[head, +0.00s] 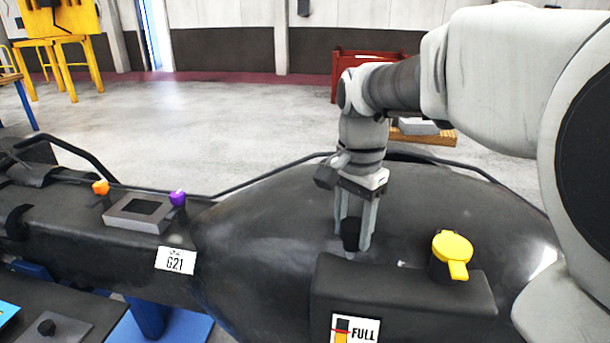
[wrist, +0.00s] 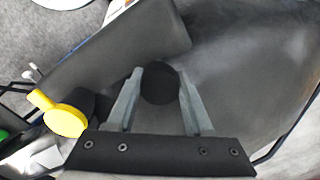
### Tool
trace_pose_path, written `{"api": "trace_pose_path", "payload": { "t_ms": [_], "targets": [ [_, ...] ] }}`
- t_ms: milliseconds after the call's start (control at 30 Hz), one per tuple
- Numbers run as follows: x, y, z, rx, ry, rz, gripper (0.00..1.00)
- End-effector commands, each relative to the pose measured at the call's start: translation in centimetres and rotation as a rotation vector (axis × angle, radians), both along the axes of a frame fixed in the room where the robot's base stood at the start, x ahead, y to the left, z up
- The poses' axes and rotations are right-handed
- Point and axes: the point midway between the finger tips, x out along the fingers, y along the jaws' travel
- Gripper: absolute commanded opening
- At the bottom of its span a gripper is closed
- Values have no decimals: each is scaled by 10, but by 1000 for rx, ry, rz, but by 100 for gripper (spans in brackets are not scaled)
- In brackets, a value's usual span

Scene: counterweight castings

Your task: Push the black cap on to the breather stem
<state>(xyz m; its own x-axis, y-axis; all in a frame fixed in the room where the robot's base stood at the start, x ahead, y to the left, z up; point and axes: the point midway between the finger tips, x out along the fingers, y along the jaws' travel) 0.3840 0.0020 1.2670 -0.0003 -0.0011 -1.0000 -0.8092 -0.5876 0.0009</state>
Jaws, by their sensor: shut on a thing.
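My gripper (head: 352,241) points down over the rounded black casting (head: 270,235) and is shut on the black cap (head: 350,233). In the wrist view the round top of the cap (wrist: 160,83) sits between the two grey fingers of my gripper (wrist: 162,78). A small pale bit just below the cap, probably the breather stem (head: 350,256), shows in the head view. I cannot tell whether the cap touches it or how far it is on. In the wrist view the cap hides whatever is under it.
A black block (head: 405,297) with a "FULL" label and a yellow lever cap (head: 453,250) stands close in front of and right of the gripper.

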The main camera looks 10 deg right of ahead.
Motion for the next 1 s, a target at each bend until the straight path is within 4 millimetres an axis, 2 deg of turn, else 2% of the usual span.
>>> {"api": "trace_pose_path", "payload": {
  "t_ms": [500,533,700,1000],
  "targets": [
    [0,0,-14,-1,1,0,12],
    [0,0,-13,0,0,0,57],
    [0,0,-12,0,0,0,87],
    [0,0,-11,0,0,0,87]
  ]
}}
